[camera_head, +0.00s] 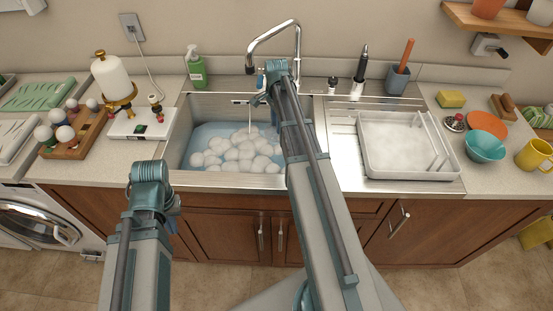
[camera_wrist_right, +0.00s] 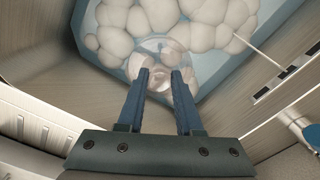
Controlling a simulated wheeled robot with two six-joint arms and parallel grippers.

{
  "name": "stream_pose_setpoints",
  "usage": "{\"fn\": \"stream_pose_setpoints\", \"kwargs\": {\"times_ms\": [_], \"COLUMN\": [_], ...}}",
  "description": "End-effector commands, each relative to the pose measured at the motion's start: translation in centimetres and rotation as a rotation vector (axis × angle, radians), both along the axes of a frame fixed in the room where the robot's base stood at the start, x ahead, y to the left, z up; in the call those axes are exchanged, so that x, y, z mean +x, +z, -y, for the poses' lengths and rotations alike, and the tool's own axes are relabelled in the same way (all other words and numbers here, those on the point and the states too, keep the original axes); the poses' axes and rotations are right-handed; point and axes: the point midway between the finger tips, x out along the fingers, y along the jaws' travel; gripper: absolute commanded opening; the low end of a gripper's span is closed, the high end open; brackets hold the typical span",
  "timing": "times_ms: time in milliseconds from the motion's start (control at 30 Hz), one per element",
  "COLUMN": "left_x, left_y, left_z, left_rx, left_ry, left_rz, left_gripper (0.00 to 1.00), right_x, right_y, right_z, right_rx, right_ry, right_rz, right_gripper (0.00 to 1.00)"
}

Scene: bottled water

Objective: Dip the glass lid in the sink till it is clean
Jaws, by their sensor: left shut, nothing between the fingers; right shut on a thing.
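The glass lid (camera_wrist_right: 163,54), round and see-through, is between the fingertips of my right gripper (camera_wrist_right: 161,78) in the right wrist view. That gripper is shut on it, and the lid is over or at the foamy water. The sink (camera_head: 180,150) holds blue water (camera_head: 205,133) with a heap of white foam (camera_head: 240,153). In the head view my right arm reaches over the sink and hides the lid and the right gripper. My left arm is in front of the counter at lower left; its fingers do not show. Whether the lid is stained cannot be told.
A tap (camera_head: 285,27) arches over the sink, with a thin stream below it. A green soap bottle (camera_head: 196,70) stands behind. A white tray (camera_head: 452,172) is on the right drainboard (camera_head: 344,170). Bowls (camera_head: 485,146) and a yellow mug (camera_head: 533,155) stand farther right.

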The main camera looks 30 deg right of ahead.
Motion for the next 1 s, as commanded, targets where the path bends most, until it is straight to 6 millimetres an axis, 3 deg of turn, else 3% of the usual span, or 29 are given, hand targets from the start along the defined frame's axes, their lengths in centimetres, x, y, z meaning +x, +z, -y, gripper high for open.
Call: {"fn": "stream_pose_setpoints", "kwargs": {"times_ms": [800,1000], "left_x": [0.0,0.0], "left_y": [6.7,7.0], "left_z": [0.0,0.0], "left_rx": [0.0,0.0], "left_ry": [-0.001,-0.001], "left_rz": [0.0,0.0], "left_gripper": [0.0,0.0], "right_x": [0.0,0.0], "right_y": [6.6,7.0], "right_z": [0.0,0.0], "right_rx": [0.0,0.0], "right_ry": [0.0,0.0], "right_rz": [0.0,0.0], "right_gripper": [0.0,0.0]}}
